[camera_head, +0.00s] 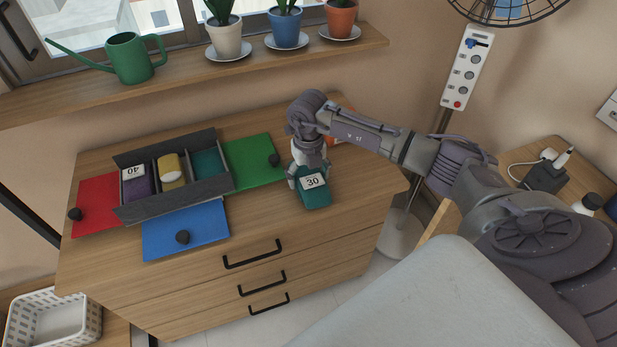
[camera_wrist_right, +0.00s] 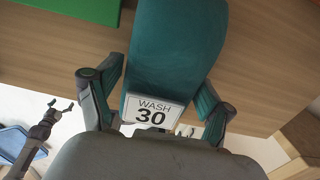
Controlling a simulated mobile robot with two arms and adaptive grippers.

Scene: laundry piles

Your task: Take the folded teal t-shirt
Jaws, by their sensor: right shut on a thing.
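The folded teal t-shirt (camera_head: 314,197) is at the front right part of the dresser top in the head view, with a white tag reading 30. My right gripper (camera_head: 308,180) is above it and shut on it. In the right wrist view the teal t-shirt (camera_wrist_right: 178,50) lies between the two fingers of my right gripper (camera_wrist_right: 155,100), and its tag reads WASH 30. I cannot tell whether the shirt touches the dresser top. My left gripper is outside the head view; a small, dark pronged shape, possibly it, shows at the lower left of the wrist view.
A grey divided box (camera_head: 176,202) on the dresser (camera_head: 262,213) holds purple, yellow and teal folded cloths. Red (camera_head: 97,205), green (camera_head: 252,160) and blue (camera_head: 186,229) mats lie around it. A white basket (camera_head: 52,318) stands lower left. A fan stand (camera_head: 404,230) is right of the dresser.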

